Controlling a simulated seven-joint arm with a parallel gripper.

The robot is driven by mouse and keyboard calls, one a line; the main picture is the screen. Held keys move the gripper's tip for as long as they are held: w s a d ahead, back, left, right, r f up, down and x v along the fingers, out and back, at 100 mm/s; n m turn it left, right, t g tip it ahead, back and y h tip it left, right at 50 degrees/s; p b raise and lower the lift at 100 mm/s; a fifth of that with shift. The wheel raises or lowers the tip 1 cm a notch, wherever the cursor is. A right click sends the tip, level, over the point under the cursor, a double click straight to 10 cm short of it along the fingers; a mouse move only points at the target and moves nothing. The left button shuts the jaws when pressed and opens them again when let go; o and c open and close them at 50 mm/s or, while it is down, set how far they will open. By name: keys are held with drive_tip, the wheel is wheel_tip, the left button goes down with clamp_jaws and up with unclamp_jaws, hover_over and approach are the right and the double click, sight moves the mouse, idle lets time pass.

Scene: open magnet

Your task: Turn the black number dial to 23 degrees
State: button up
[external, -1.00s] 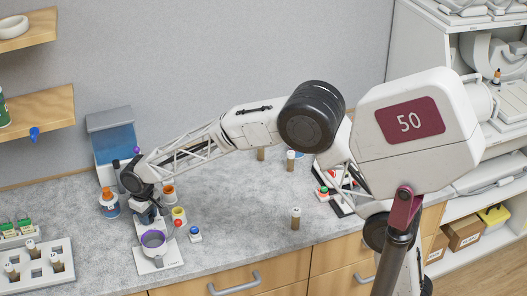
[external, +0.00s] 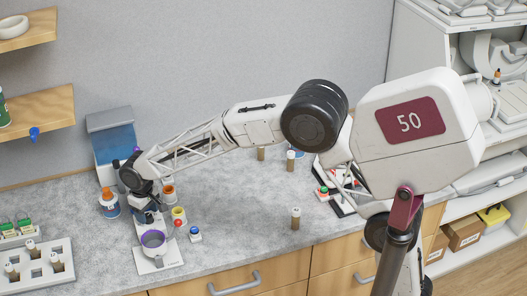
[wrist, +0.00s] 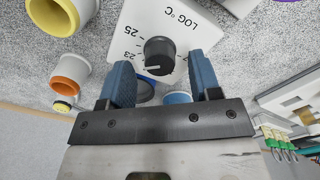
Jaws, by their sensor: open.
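The black number dial (wrist: 160,52) sits on a white panel (wrist: 175,18) printed "LOG °C", with the numbers 25 and 23 at its left. A pale pointer line shows on the dial's lower left side; its exact reading is not clear. My gripper (wrist: 161,66) is open, with a blue finger on each side of the dial. Whether the fingers touch it cannot be told. In the external view, my gripper (external: 149,212) points down over the back of the white device (external: 158,262), and hides the dial there.
A purple-rimmed cup (external: 153,240) stands at the front of the device. An orange-rimmed cup (external: 168,192), a yellow-rimmed cup (external: 179,213) and a red button (external: 178,224) are close on the right. An orange-capped jar (external: 109,205) stands close on the left.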

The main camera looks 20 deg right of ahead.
sight(150, 215)
drive_tip(key=shift+r, duration=3.15)
drive_tip(key=shift+d, duration=0.1)
drive_tip(key=shift+w+d+r, duration=0.1)
drive_tip(key=shift+d+r, duration=0.1)
drive_tip(key=shift+d, duration=0.05)
drive_tip(key=s+d+r+m, duration=0.15)
drive_tip(key=d+r, duration=0.25)
drive_tip(key=d, duration=0.9)
drive_tip(key=s+d+r+m+t, duration=0.15)
drive_tip(key=d+r, duration=0.25)
drive_tip(key=d, duration=0.9)
drive_tip(key=s+d+r+m, duration=0.15)
drive_tip(key=d+r, duration=0.25)
drive_tip(key=d, duration=0.9)
drive_tip(key=s+d+f+m, duration=0.2)
drive_tip(key=s+d, duration=1)
drive_tip(key=s+d+f+m+t, duration=0.1)
drive_tip(key=s+d+f, duration=0.1)
drive_tip(key=s+d, duration=1)
drive_tip(key=shift+m, duration=0.35)
